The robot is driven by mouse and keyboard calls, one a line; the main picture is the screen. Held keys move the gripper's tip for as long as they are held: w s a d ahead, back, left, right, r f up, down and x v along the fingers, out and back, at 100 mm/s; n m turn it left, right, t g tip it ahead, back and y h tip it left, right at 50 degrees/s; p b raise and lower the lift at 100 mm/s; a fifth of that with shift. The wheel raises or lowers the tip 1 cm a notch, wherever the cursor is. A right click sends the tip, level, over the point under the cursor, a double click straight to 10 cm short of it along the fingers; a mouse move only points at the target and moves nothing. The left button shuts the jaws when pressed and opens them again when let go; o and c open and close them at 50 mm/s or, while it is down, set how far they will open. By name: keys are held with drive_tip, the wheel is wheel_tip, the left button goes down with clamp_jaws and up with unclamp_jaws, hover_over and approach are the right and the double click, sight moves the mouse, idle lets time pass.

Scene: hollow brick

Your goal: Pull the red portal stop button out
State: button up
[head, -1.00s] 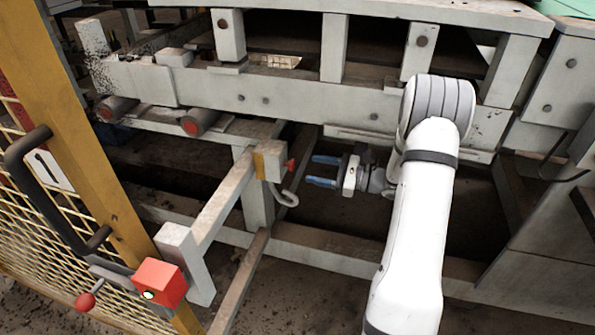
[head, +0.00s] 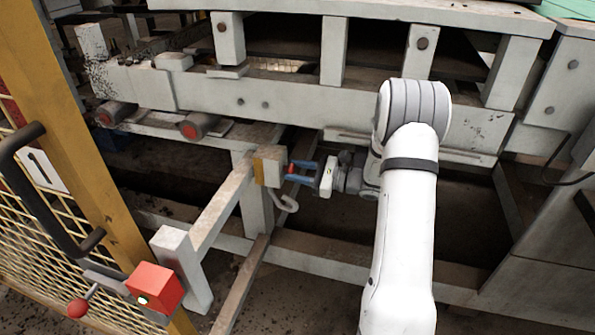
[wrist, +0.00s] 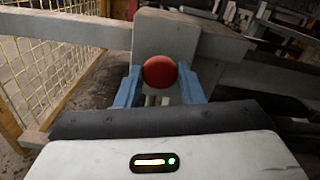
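The red stop button (head: 291,169) is a round knob on the right side of a pale box (head: 269,157) at the end of a horizontal beam. In the wrist view, the button (wrist: 160,71) faces me at the centre, with the box (wrist: 168,32) behind it. My gripper (head: 297,170) is at the button, with its blue fingers pointing left toward the box. In the wrist view, my gripper (wrist: 160,78) has one finger on each side of the button. The fingers look apart from it, with narrow gaps. The button's stem is hidden.
A grey hook (head: 287,203) hangs below the box. A long pale machine beam (head: 300,103) runs above my gripper. A yellow mesh gate (head: 95,150) with a red box (head: 155,287) stands at the left.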

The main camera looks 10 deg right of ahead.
clamp_jaws()
drive_tip(key=shift+s+d+p, duration=0.25)
drive_tip(key=shift+d+p, duration=0.2)
drive_tip(key=shift+p, duration=0.1)
drive_tip(key=shift+f, duration=0.1)
drive_tip(key=o, duration=0.5)
unclamp_jaws()
drive_tip(key=shift+d, duration=0.1)
drive_tip(key=p+v, duration=0.2)
drive_tip(key=v, duration=0.5)
drive_tip(key=shift+s+d, duration=0.25)
drive_tip(key=shift+d, duration=0.05)
